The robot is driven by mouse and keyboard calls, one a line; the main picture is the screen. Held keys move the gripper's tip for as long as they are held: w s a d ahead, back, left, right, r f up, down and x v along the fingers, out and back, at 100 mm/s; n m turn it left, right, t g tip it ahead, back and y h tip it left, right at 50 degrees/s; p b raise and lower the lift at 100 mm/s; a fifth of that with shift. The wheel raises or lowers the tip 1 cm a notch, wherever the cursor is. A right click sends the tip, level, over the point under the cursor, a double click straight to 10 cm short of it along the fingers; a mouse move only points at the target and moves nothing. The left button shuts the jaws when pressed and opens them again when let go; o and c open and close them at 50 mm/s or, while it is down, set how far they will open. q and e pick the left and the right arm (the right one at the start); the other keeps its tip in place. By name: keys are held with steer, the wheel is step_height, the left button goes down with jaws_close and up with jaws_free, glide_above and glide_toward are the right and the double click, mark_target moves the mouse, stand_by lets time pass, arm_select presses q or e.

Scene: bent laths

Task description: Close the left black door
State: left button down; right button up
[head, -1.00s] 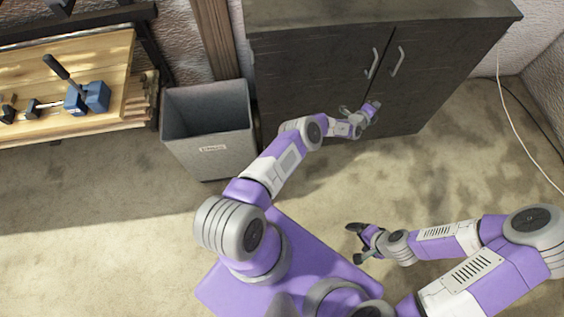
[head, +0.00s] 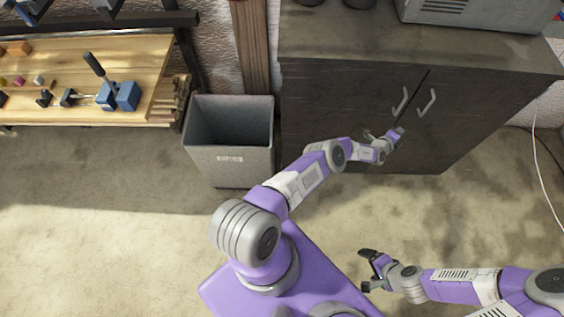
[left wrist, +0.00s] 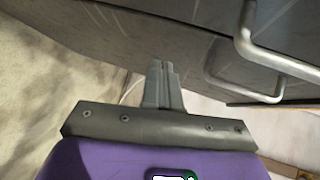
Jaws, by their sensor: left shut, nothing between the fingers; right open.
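The left black door (head: 335,115) is the left front of a dark cabinet, with a silver handle (head: 401,101) near the seam. It looks flush or nearly flush with the right door (head: 455,125); a small gap cannot be ruled out. My left gripper (head: 397,134) is shut and empty, low in front of the doors, below the handles. Contact with the door cannot be made out. In the left wrist view its shut fingers (left wrist: 163,85) are beneath the dark front, with both handles to the upper right. My right gripper (head: 367,270) is open and empty above the floor.
A grey bin (head: 228,165) stands left of the cabinet. A wooden workbench (head: 140,70) with tools is at the upper left. A grey box (head: 470,10) stands on the cabinet top (head: 330,40). A white cable (head: 540,175) hangs at the right. Floor before the cabinet is clear.

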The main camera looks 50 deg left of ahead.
arm_select(q)
steer(key=shift+d, duration=0.1)
steer(key=s+d+r+p, duration=0.3)
steer(key=s+d+p, duration=0.4)
steer(key=s+d, duration=0.2)
steer(key=shift+s+d, duration=0.25)
